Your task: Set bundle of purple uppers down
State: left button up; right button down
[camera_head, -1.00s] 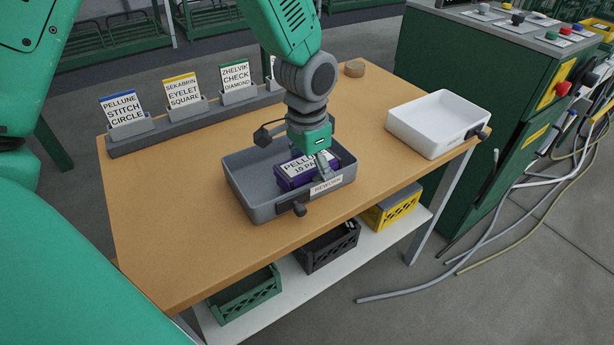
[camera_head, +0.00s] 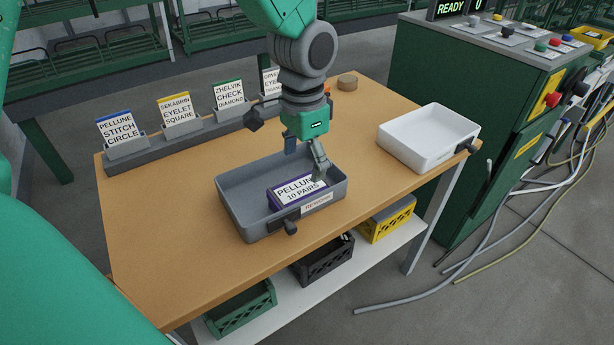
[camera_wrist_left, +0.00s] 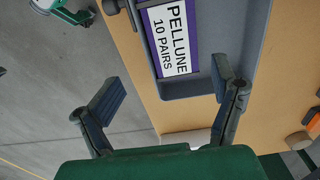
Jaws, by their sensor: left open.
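The bundle of purple uppers (camera_head: 290,192) has a white label reading "PELLUNE 10 PAIRS". It lies in the grey tray marked "REWORK" (camera_head: 232,207), toward the tray's front right. It also shows in the left wrist view (camera_wrist_left: 185,35), beyond the fingertips. My left gripper (camera_head: 306,160) is above the tray, its fingers apart and empty. In the left wrist view the left gripper (camera_wrist_left: 165,98) is wide open, with nothing between its fingers. My right gripper is not in view.
A white tray (camera_head: 400,153) stands at the table's right. A rack of label cards (camera_head: 190,130) runs along the back left. A small round brown object (camera_head: 347,82) sits near the back edge. Crates stand on the shelf below. A green press (camera_head: 440,150) is at the right.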

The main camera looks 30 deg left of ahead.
pick_arm(q)
jog(key=shift+w+a+r, duration=0.1)
jog(key=shift+a+r, duration=0.1)
jog(key=shift+r, duration=0.45)
jog(key=shift+a+r, duration=0.2)
jog(key=shift+r, duration=0.4)
jog(key=shift+d, duration=0.15)
